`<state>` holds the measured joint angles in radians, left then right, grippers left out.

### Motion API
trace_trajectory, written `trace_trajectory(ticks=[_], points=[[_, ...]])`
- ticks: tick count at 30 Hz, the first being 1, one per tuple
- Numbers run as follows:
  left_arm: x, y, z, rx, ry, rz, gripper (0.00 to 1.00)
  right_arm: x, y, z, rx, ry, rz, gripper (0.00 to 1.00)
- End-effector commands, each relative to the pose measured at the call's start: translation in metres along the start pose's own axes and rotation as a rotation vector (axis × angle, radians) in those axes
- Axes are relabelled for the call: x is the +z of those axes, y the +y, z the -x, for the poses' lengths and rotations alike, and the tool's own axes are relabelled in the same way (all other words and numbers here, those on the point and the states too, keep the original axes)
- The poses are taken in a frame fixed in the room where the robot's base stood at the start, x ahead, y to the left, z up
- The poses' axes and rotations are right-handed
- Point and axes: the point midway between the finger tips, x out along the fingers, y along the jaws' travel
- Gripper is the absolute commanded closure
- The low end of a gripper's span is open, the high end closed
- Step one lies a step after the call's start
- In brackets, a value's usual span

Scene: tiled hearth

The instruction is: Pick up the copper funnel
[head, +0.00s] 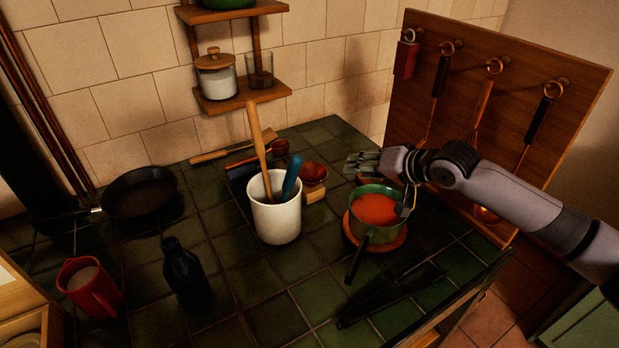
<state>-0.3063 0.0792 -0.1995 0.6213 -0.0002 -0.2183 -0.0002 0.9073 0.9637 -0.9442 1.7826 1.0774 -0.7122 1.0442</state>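A small rounded copper-brown piece (313,172), which looks like the copper funnel, sits by a small light wooden block (315,194) behind the white crock. Its lower part is hard to make out. My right gripper (380,188) comes in from the right, over the back of the green pot. Its fingers look spread apart with nothing between them, one toward the copper piece and one down by the pot's right rim. It is to the right of the copper piece and apart from it. My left gripper is not in view.
The green pot (372,235) of orange soup stands on a round wooden trivet. The white crock (276,218) holds upright utensils. A dark bottle (185,272), red mug (90,287) and black pan (140,192) stand left. A utensil board (555,70) rises behind my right arm.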

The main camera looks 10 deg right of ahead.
Motion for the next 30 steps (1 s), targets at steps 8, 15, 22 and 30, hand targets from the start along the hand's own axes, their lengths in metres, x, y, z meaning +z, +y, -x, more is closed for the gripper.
trace_trajectory(ticks=[8,15,22,30], points=[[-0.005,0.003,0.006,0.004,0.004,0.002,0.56,-0.001,-0.002,-0.058,-0.001,0.0,0.002,0.65],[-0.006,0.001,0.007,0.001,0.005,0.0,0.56,0.0,0.0,-0.077,0.0,0.0,0.004,0.65],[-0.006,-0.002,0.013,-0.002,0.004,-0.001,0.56,0.003,0.003,-0.104,0.002,0.0,0.003,0.65],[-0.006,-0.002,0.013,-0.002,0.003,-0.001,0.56,0.004,0.004,-0.127,0.0,0.001,0.004,0.65]])
